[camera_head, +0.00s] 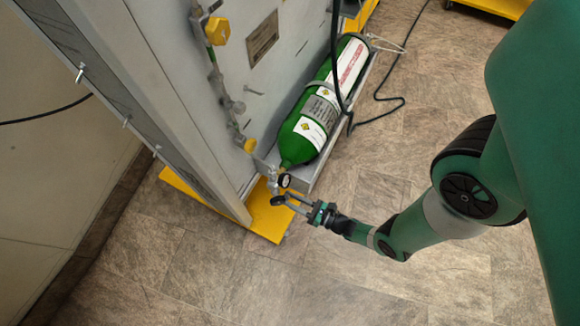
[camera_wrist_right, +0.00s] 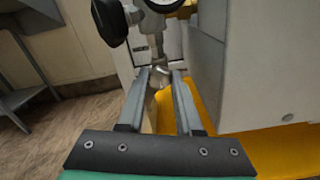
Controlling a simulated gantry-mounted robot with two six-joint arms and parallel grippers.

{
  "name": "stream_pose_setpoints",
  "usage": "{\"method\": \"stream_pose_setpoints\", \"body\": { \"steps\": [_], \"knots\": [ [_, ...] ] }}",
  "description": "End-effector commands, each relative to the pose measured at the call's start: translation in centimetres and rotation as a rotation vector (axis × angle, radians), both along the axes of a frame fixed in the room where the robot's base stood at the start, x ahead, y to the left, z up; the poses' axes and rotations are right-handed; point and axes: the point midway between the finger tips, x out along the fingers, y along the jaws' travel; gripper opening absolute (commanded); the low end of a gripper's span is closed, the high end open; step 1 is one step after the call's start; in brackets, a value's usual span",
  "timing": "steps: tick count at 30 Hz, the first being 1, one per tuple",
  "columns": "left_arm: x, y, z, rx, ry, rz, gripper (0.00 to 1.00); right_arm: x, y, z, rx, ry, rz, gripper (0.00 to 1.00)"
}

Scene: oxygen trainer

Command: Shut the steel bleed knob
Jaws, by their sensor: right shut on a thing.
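The steel bleed knob (camera_wrist_right: 159,76) is a small shiny part below the metal valve fitting in the right wrist view. My right gripper (camera_wrist_right: 162,80) has its two fingers on either side of the knob, shut on it. In the head view my right gripper (camera_head: 288,199) reaches in from the right to the valve fitting (camera_head: 272,180) at the foot of the green oxygen cylinder (camera_head: 303,135). The bleed knob is too small to make out there. My left gripper is in neither view.
A black round knob (camera_wrist_right: 109,22) is close above the fingers on the left. A gauge (camera_head: 285,181) sits beside the fitting. The grey panel (camera_head: 258,70) rises on the left, over a yellow base (camera_head: 268,222). The tiled floor in front is clear.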

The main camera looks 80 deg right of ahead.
Motion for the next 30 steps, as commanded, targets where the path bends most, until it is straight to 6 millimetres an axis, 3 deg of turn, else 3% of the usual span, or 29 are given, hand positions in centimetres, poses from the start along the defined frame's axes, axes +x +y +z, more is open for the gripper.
{"method": "stream_pose_setpoints", "body": {
  "steps": [3,17,30],
  "knots": [
    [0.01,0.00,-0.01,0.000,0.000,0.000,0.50,0.02,-0.03,0.00,0.000,0.000,0.000,0.00],
    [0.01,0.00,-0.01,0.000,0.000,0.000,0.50,0.04,-0.03,0.03,0.052,-0.019,0.001,0.00],
    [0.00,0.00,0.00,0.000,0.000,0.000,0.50,0.08,-0.01,0.09,0.359,-0.127,0.002,0.00]
  ]
}}
